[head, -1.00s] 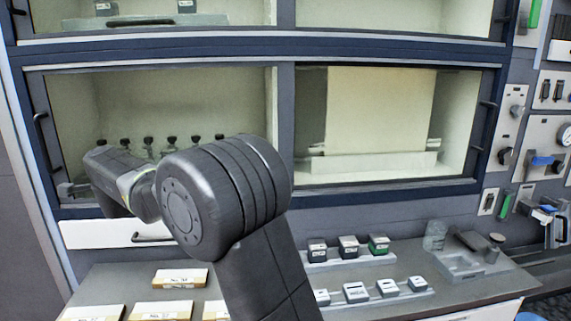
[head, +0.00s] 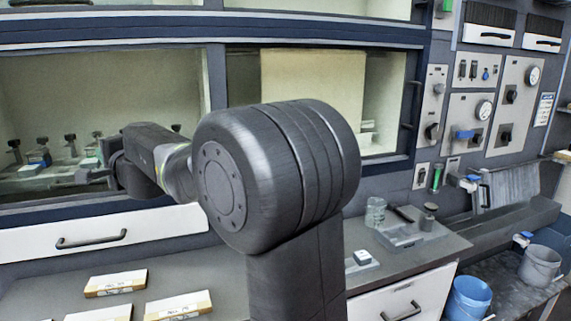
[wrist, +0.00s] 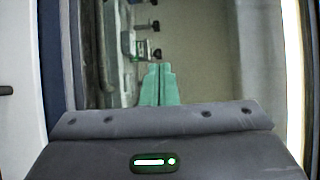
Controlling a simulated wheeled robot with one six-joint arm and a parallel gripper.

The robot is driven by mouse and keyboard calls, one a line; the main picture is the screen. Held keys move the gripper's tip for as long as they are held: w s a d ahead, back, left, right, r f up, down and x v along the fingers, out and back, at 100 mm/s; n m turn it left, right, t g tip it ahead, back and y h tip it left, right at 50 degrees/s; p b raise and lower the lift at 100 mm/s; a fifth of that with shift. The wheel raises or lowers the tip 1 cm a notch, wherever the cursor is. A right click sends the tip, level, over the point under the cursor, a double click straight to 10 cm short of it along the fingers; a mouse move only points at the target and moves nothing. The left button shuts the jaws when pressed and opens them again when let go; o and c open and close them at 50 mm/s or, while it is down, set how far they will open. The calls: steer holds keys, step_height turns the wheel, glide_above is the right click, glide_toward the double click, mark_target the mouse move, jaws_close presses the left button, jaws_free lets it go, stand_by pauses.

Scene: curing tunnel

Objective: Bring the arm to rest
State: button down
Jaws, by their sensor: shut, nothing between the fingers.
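My gripper shows in the wrist view (wrist: 157,84) as two green fingers lying together, shut with nothing between them. It points into the left bay of the cabinet, whose pale back wall (head: 110,95) shows in the head view. In the head view my arm is raised and bent, its large dark joint in the middle of the picture. The arm's end reaches left, in front of the open left bay, and the fingertips are too small there to make out clearly.
Several small clamp-like items (head: 70,145) stand inside the left bay. A white drawer front (head: 105,232) lies below it. Labelled boxes (head: 116,283) lie on the counter. A glass jar (head: 375,212) stands at right. A blue bucket (head: 468,297) and a grey bucket (head: 540,265) are at lower right.

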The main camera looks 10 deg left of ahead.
steer(key=w+d+p, duration=0.6)
steer(key=w+d, duration=0.5)
steer(key=d, duration=0.6)
steer(key=shift+w, duration=0.2)
